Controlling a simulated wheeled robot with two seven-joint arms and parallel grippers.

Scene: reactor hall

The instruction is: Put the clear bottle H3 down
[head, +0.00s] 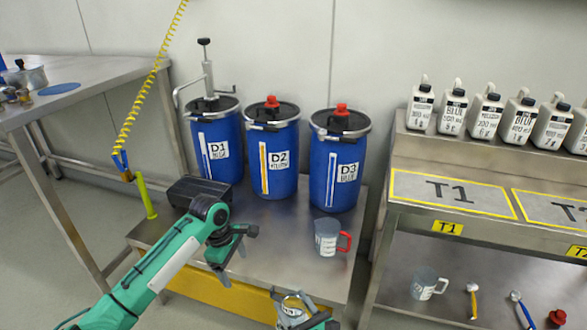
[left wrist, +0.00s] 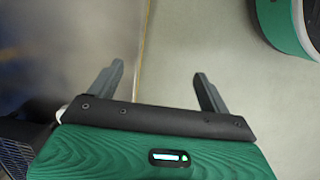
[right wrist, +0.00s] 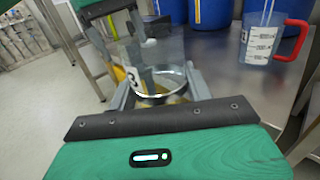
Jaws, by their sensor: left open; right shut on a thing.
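The clear bottle H3 (head: 291,310) is at the bottom edge of the head view, in front of the low steel bench. My right gripper (head: 296,302) is shut around it, partly cut off by the frame. In the right wrist view, the bottle (right wrist: 158,84) sits between the fingers, with a round rim towards the camera and part of a label ending in 3. I cannot tell whether its base touches anything. My left gripper (head: 232,258) is open and empty over the bench's front edge; its spread fingers also show in the left wrist view (left wrist: 157,78).
Blue drums D1 (head: 217,140), D2 (head: 271,150) and D3 (head: 336,160) stand at the bench's back. A red-handled measuring jug (head: 328,238) stands in front of D3. Bare bench top (head: 285,225) lies around it. The right-hand shelf holds marked area T1 (head: 450,192) and several white bottles.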

